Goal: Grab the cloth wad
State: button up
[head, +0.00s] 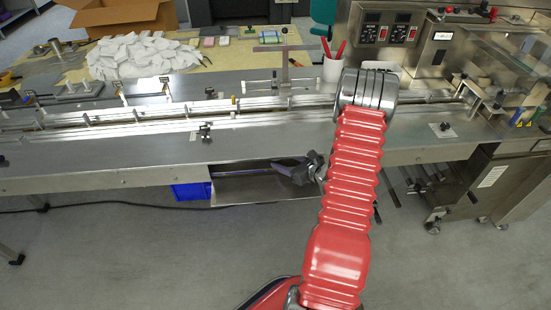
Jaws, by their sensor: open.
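I cannot single out one cloth wad for certain. A heap of crumpled white pieces (140,55) lies on the table at the back left, and it may be cloth or small packets. A dark grey, lumpy shape (291,172) sits at the open shelf below the machine's front edge, just left of my red arm. I cannot tell whether it is cloth or a machine part. My red arm rises through the right of centre to a silver joint.
The long steel conveyor (110,150) crosses the view. A cardboard box (118,15) stands behind the heap. A white cup (333,69) with red handles is beside my arm. A blue bin (191,191) is under the conveyor. The grey floor in front is largely clear.

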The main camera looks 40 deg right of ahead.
jog(key=shift+x, duration=1.2)
jog(key=shift+c, duration=0.7)
jog(key=c, duration=1)
jog(key=shift+o, duration=0.2)
jog(key=shift+r, duration=0.15)
